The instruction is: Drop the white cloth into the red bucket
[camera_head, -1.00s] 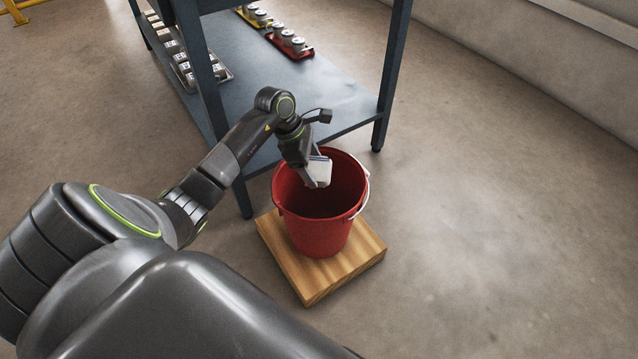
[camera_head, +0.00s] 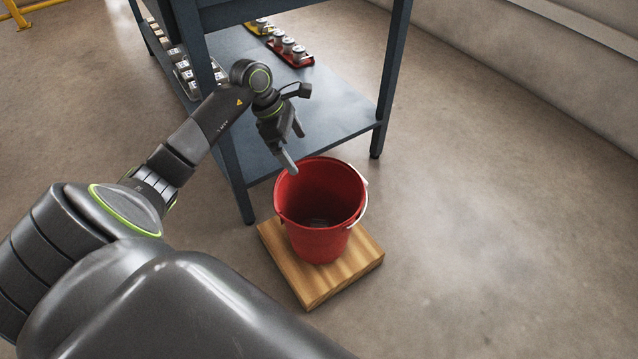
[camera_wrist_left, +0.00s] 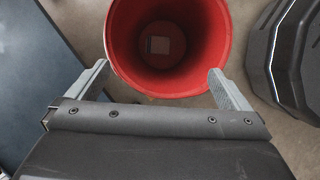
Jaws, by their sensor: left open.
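The red bucket (camera_head: 318,244) stands upright on a wooden board on the floor. My left gripper (camera_head: 295,150) is open and empty, above the bucket's far left rim, with its fingers spread. In the left wrist view the open fingers (camera_wrist_left: 158,71) lie either side of the bucket (camera_wrist_left: 220,40). A small pale, squarish piece, which looks like the white cloth (camera_wrist_left: 158,45), lies at the bottom inside the bucket. In the head view only a faint greyish patch shows down there. My right gripper is not in view.
The wooden board (camera_head: 338,278) lies under the bucket. A dark blue-grey shelf unit (camera_head: 335,105) stands just behind, one leg close to the bucket's left. Trays with metal parts (camera_head: 290,48) sit on it. The floor to the right is clear.

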